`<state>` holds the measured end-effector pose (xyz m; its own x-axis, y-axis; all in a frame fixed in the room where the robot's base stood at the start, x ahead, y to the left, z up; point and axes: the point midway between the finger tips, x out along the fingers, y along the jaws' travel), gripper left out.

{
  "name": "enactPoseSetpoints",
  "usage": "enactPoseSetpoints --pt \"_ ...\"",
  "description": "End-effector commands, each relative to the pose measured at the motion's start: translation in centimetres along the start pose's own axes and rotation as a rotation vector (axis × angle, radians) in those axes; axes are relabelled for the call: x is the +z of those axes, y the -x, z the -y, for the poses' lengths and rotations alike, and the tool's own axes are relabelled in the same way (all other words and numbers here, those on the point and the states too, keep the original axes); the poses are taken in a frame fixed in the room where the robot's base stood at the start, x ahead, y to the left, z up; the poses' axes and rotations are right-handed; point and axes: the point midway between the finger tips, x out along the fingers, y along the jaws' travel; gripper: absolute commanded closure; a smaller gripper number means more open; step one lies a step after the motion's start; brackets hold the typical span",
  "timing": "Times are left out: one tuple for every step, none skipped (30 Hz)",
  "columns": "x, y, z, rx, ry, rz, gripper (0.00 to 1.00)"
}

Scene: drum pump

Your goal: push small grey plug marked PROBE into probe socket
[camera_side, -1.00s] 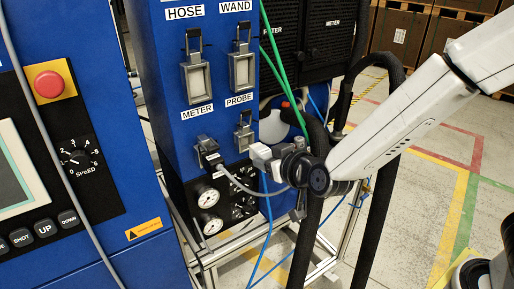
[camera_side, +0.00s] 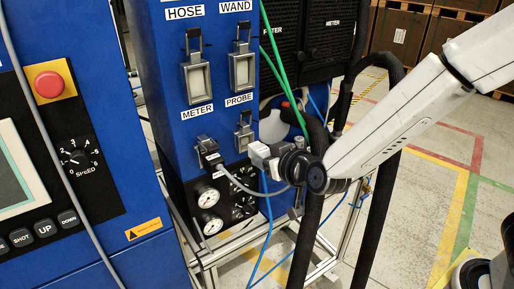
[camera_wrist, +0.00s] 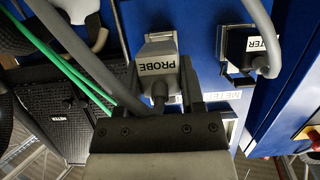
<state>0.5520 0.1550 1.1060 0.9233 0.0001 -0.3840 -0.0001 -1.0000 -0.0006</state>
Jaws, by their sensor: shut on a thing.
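The small grey plug marked PROBE (camera_wrist: 157,68) is between the fingers of my gripper (camera_wrist: 158,88) in the wrist view, its cable running back toward me. My gripper (camera_side: 256,153) is shut on it. In the side view the probe socket (camera_side: 244,131) is a small grey frame with a lever, under the PROBE label (camera_side: 239,99) on the blue panel. My gripper is just below and right of this socket. The plug is mostly hidden there by the gripper. I cannot tell whether the plug touches the socket.
A black METER plug (camera_side: 208,154) with a grey cable sits in the meter socket left of my gripper; it also shows in the wrist view (camera_wrist: 252,48). Larger hose (camera_side: 197,80) and wand (camera_side: 241,68) sockets are above. Gauges (camera_side: 208,197), hoses and green cables are close by.

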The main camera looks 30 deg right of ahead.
Motion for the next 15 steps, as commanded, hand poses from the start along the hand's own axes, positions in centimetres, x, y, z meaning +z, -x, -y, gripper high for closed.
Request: enactPoseSetpoints --pt "-0.06 -0.09 -0.01 0.000 0.000 -0.001 1.00" --pt "-0.08 -0.13 -0.01 0.000 0.000 -0.001 1.00" --pt "-0.11 -0.20 -0.01 0.000 0.000 -0.001 1.00" --pt "-0.14 -0.25 -0.01 0.000 0.000 -0.001 1.00" --pt "-0.16 -0.30 0.00 0.000 0.000 -0.001 1.00" --pt "-0.19 -0.37 0.00 0.000 0.000 -0.001 1.00" --pt "-0.21 -0.42 0.00 0.000 0.000 -0.001 1.00" --pt "-0.23 -0.47 0.00 0.000 0.000 -0.001 1.00" --pt "-0.25 -0.53 0.00 0.000 0.000 -0.001 1.00" --pt "-0.27 -0.58 0.00 0.000 0.000 -0.001 1.00" --pt "-0.28 -0.63 0.00 0.000 0.000 -0.001 1.00" --pt "-0.30 -0.69 0.00 0.000 0.000 -0.001 1.00" --pt "-0.32 -0.74 0.00 0.000 0.000 0.000 1.00" --pt "-0.33 -0.79 0.00 0.000 0.000 0.000 1.00" --pt "-0.35 -0.85 0.00 0.000 0.000 0.000 1.00"
